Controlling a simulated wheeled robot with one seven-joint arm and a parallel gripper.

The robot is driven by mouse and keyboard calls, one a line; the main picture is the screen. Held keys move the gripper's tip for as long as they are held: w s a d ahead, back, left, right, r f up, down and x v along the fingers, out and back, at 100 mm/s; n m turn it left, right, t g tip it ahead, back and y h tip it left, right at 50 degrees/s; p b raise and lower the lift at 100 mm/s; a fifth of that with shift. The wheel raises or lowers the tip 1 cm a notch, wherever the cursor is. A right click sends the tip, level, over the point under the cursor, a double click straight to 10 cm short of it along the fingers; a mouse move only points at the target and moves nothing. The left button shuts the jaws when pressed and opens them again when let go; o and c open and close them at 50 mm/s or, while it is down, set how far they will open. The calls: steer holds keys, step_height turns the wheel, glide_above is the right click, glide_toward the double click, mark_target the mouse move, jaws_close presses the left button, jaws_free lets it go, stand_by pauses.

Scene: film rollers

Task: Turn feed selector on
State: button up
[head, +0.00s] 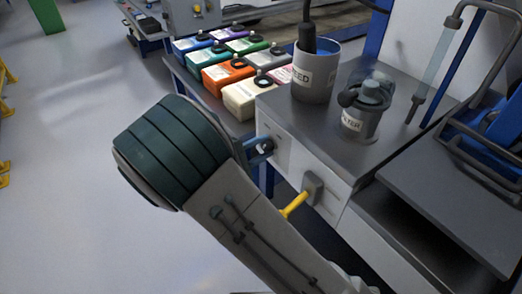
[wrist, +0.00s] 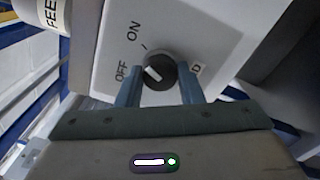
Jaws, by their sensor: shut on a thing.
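The feed selector (wrist: 160,70) is a round dark knob with a white pointer mark on a pale panel (wrist: 205,35). In the wrist view, "OFF" is printed left of it and "ON" above left. The white mark sits on the knob's left side, nearer "OFF" than "ON". My gripper (wrist: 160,88) has one blue finger on each side of the knob and is shut on it. In the head view, my gripper (head: 262,150) reaches the white cabinet front (head: 291,158); I cannot make out the knob there.
A yellow-handled lever (head: 295,205) projects from a grey box (head: 313,188) on the cabinet, close beside my arm. A "FEED" bucket (head: 314,80) and a smaller labelled pot (head: 361,122) stand on top. Several colored containers (head: 228,76) line the bench behind.

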steer(key=shift+a+f+m, duration=0.1)
steer(key=shift+m, duration=0.5)
steer(key=o, duration=1)
steer(key=shift+c, duration=0.2)
steer(key=p+v, duration=0.2)
steer(key=v, duration=1.2)
